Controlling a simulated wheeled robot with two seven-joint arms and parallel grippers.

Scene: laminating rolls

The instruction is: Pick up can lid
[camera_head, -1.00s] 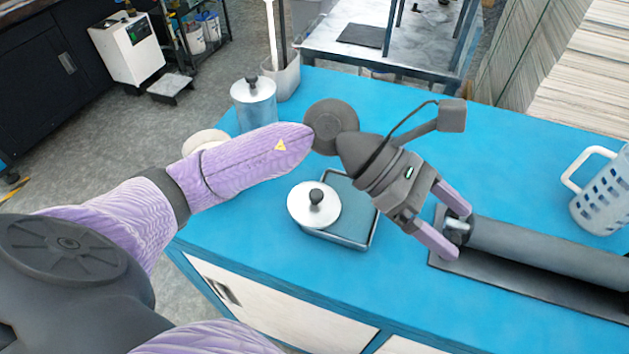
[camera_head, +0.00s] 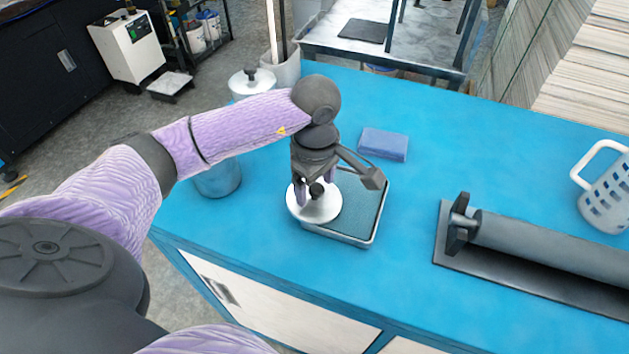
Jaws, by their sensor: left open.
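The can lid (camera_head: 326,211) is a round, shiny silver-white disc with a black knob (camera_head: 317,188). It lies over the left part of a shallow grey tray (camera_head: 370,240) on the blue table. My left gripper (camera_head: 316,192) points down over the lid, its purple fingers open on either side of the knob. Whether the fingers touch the knob cannot be told. A can (camera_head: 220,180) stands left of the tray, its top hidden behind my left arm. Another can with a similar lid (camera_head: 252,82) stands at the back left, partly hidden by the arm. My right gripper is out of view.
A blue block (camera_head: 384,144) lies behind the tray. A grey roller (camera_head: 550,250) on a dark base lies at the right, with a white perforated basket (camera_head: 606,195) behind it. A grey holder (camera_head: 281,72) stands at the back edge. The blue table (camera_head: 470,140) is clear between them.

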